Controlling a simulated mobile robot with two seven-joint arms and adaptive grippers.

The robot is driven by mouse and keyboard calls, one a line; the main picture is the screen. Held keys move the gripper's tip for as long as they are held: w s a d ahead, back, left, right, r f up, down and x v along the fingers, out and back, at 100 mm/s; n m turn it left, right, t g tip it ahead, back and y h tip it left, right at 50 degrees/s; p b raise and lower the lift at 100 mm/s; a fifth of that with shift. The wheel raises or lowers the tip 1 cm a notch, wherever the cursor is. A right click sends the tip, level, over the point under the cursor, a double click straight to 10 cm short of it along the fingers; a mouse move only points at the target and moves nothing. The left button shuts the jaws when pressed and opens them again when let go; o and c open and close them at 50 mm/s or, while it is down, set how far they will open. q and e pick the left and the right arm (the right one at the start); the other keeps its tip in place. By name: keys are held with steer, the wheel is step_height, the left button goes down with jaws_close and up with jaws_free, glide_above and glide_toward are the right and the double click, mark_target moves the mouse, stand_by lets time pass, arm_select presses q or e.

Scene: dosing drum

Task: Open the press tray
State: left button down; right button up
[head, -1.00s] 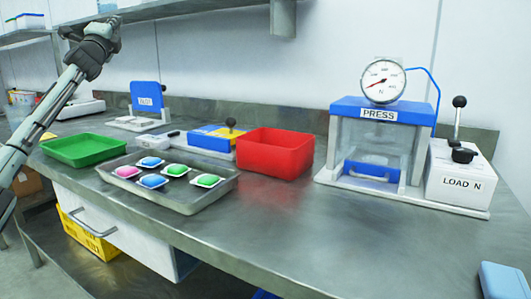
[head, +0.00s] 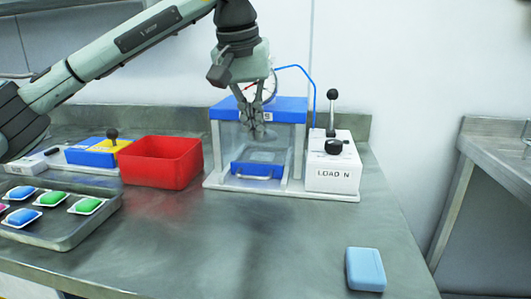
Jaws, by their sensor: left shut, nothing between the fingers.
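The press (head: 216,135) stands at the back of the steel bench, with a blue top and clear walls. Its tray shows low in the front opening as a blue front (head: 256,170) with a pale handle bar. My left gripper (head: 252,132) hangs down in front of the press, above the tray front, shut and empty. It covers part of the press label, and my arm hides much of the gauge. I cannot tell whether it touches the press. My right gripper is not in view.
A white load box (head: 333,165) with black-knobbed levers adjoins the press on the right. A red bin (head: 160,162) stands to its left, and a metal tray (head: 75,233) of coloured pods lies front left. A light-blue block (head: 365,269) lies front right. The bench before the press is clear.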

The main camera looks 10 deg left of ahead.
mark_target(254, 183)
arm_select(q)
steer(key=shift+y, duration=0.4)
steer(key=x, duration=0.7)
steer(key=a+x, duration=0.1)
steer(key=x, duration=0.2)
steer(key=shift+s+f, duration=0.15)
steer(key=shift+f, duration=0.05)
steer(key=shift+s, duration=0.1)
